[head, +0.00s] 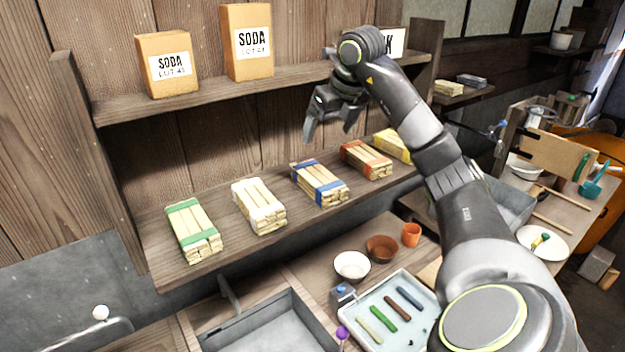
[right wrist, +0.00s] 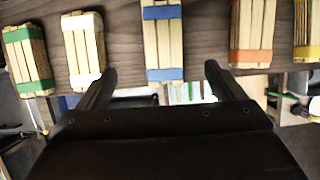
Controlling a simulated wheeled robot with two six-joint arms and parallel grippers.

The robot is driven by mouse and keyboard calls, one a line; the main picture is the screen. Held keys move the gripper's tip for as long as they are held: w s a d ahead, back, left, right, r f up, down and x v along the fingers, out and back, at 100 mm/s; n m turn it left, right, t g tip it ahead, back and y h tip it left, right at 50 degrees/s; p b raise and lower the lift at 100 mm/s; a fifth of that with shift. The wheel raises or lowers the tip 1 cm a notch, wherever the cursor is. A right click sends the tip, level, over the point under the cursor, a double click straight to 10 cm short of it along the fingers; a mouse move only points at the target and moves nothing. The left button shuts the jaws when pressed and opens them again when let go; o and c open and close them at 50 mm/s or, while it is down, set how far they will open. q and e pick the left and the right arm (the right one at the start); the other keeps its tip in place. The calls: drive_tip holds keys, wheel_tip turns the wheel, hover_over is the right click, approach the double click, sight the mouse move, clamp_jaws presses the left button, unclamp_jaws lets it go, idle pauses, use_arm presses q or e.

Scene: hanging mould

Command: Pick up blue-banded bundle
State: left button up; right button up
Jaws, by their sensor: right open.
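The blue-banded bundle (head: 319,184) of pale wooden sticks lies on the lower shelf, in the middle of a row of bundles. In the right wrist view the blue-banded bundle (right wrist: 163,42) shows at top centre, ahead of and between the two fingers. My right gripper (head: 331,132) is open and empty, above the shelf, over and a little behind the blue-banded bundle, apart from it. In the right wrist view the right gripper (right wrist: 157,85) has its fingers spread wide. My left gripper is not in view.
Bundles with green (head: 193,230), white (head: 259,206), orange (head: 366,160) and yellow (head: 393,146) bands share the lower shelf (head: 165,268), with gaps between them. The upper shelf (head: 210,94) holds soda boxes (head: 246,42). Below stand bowls (head: 352,266) and a tray (head: 365,341) of coloured sticks.

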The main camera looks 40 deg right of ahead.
drive_tip(key=b, duration=0.9)
hover_over(316, 173)
drive_tip(key=s, duration=0.2)
drive_tip(key=f, duration=0.8)
drive_tip(key=shift+s+d+f, duration=0.1)
drive_tip(key=shift+s+f, duration=0.1)
drive_tip(key=shift+f, duration=0.2)
drive_tip(key=shift+x, duration=0.85)
drive_tip(key=shift+w+f, duration=0.15)
drive_tip(key=p+x, duration=0.3)
drive_tip(key=x, duration=0.1)
drive_tip(key=shift+a, duration=0.25)
drive_tip(key=shift+w+f, duration=0.1)
drive_tip(key=shift+f, duration=0.55)
drive_tip(key=c, duration=1.1)
